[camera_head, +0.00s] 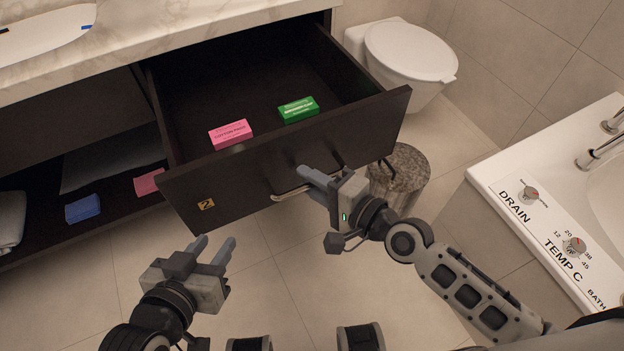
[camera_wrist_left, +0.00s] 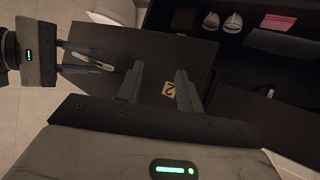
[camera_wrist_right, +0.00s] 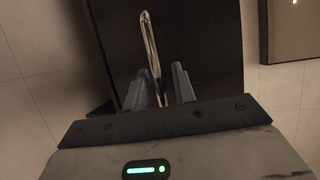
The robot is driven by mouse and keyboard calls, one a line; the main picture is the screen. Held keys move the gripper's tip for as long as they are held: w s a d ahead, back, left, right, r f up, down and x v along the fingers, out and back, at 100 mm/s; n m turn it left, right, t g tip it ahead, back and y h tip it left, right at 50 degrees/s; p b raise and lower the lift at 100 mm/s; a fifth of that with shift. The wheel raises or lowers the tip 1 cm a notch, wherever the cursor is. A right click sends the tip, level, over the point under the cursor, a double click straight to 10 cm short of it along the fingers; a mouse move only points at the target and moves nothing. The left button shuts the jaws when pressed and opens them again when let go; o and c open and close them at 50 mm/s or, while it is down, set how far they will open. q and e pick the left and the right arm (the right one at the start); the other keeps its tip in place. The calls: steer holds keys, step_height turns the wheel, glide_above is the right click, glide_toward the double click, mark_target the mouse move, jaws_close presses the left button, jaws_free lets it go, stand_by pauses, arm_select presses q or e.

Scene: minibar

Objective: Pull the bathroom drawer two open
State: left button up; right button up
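Drawer two (camera_head: 250,185), dark with a yellow "2" label (camera_head: 206,204), stands pulled out from under the marble counter. Its silver bar handle (camera_head: 290,193) is partly hidden behind my right gripper (camera_head: 308,178). In the right wrist view the handle (camera_wrist_right: 151,45) runs down between the spread fingers of the right gripper (camera_wrist_right: 158,88); contact cannot be told. My left gripper (camera_head: 216,243) is open and empty, in front of and below the drawer's left part. The left wrist view shows its fingers (camera_wrist_left: 160,88) apart, with the drawer front beyond.
Inside the drawer lie a pink box (camera_head: 230,134) and a green box (camera_head: 298,109). A blue box (camera_head: 83,208) sits on the low shelf at left. Floor below is clear.

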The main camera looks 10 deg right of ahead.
steer(key=shift+s, duration=0.1)
stand_by(0.4)
arm_select(q)
steer(key=shift+s+f+b, duration=0.1)
steer(key=shift+f+b, duration=0.3)
steer(key=shift+b, duration=0.7)
arm_select(e)
steer(key=v, duration=1.5)
steer(key=shift+s+d+r, duration=0.25)
steer(key=shift+d, duration=0.05)
